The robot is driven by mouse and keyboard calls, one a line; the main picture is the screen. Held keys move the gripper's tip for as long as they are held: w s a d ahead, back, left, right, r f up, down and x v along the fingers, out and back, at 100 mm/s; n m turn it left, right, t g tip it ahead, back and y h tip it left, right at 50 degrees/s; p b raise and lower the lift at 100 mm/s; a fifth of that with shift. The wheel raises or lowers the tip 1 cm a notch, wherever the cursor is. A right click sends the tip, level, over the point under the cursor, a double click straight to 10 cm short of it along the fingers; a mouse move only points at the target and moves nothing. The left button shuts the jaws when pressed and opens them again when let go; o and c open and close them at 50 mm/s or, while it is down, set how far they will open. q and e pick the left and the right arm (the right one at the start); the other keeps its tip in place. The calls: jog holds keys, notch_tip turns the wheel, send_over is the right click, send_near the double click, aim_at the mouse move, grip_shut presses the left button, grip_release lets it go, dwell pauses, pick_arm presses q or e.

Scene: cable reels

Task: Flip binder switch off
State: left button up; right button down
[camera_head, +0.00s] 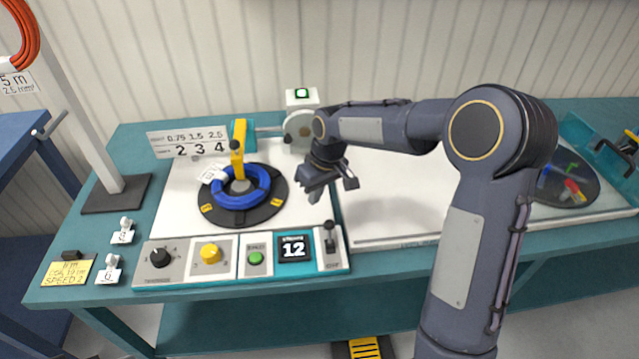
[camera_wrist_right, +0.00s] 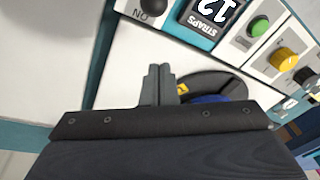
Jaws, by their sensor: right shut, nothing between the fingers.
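The control panel (camera_head: 240,262) runs along the front of the table. At its right end stands a switch with a black lever (camera_head: 329,238), whose knob points up and away from the front edge. Its lettering is too small to read here. In the right wrist view the dark knob (camera_wrist_right: 150,12) is at the top edge, beside lettering that reads ON upside down. My right gripper (camera_head: 315,195) is shut and empty, above the board just behind the switch, apart from it. Its closed fingertips (camera_wrist_right: 160,72) point toward the panel in the wrist view. My left gripper is not in view.
The panel also has a black knob (camera_head: 160,257), a yellow knob (camera_head: 210,253), a green button (camera_head: 255,258) and a display (camera_head: 294,248) showing 12. A blue cable coil (camera_head: 240,196) lies on a black turntable behind it. The white board (camera_head: 400,215) to the right is mostly clear.

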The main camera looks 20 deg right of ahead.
aim_at(329, 225)
jog(key=f, duration=0.3)
jog(key=shift+w+a+f, duration=0.2)
jog(key=shift+a+f, duration=0.05)
jog(key=shift+f, duration=0.15)
jog(key=s, duration=0.2)
jog(key=s+d+p, duration=0.1)
jog(key=shift+r, duration=0.3)
jog(key=shift+s+d, duration=0.15)
jog(key=shift+s, duration=0.15)
